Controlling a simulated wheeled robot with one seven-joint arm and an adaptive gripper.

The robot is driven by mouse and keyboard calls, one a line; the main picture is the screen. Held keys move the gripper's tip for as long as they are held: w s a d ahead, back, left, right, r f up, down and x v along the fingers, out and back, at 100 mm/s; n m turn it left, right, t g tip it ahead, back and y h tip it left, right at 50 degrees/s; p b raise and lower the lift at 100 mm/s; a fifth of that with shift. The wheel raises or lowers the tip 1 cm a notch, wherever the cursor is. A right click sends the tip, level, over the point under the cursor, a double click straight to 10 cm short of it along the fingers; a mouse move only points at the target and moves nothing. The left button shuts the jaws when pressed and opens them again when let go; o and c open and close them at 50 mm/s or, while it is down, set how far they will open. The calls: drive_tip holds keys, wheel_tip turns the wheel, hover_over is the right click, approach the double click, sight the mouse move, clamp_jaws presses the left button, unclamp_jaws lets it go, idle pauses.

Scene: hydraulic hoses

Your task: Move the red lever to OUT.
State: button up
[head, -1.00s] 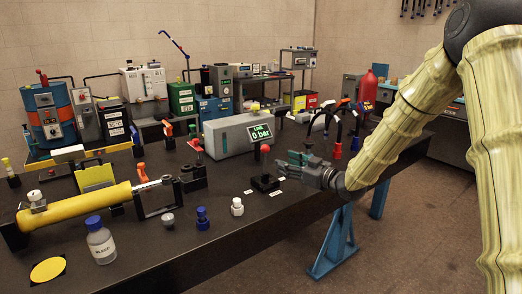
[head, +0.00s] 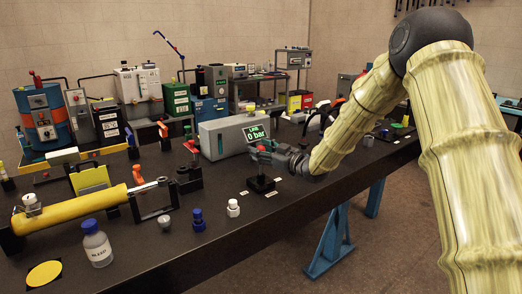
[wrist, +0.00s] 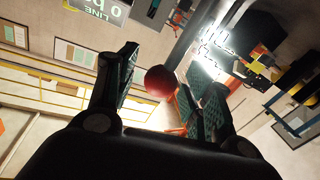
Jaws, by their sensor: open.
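The red lever's round knob (wrist: 160,82) shows in the wrist view between the two fingers of my gripper (wrist: 158,90). The fingers are spread, with a gap on the left; on the right the knob is close to the finger, and I cannot tell whether they touch. In the head view my gripper (head: 266,150) is at the top of the lever and hides most of it. The lever's black base (head: 261,184) stands on the dark bench below. Small white labels (head: 271,194) lie beside the base, too small to read.
A grey box with a green "LINE 0 bar" display (head: 257,134) stands just behind the lever. White (head: 233,208) and blue (head: 199,219) fittings stand to the front left. A yellow cylinder (head: 75,211) lies farther left. The bench's front edge runs close by.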

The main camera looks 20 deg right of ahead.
drive_tip(key=shift+w+a, duration=0.1)
drive_tip(key=shift+w, duration=0.05)
clamp_jaws()
drive_tip(key=d+m, duration=0.1)
drive_tip(key=w+d+m+p, duration=0.1)
drive_tip(key=d, duration=0.1)
drive_tip(key=w+d+f+m+p, duration=0.1)
drive_tip(key=d+m, duration=0.1)
drive_tip(key=shift+d+f+t, duration=0.1)
drive_tip(key=shift+t, duration=0.3)
unclamp_jaws()
drive_tip(key=shift+s, duration=0.1)
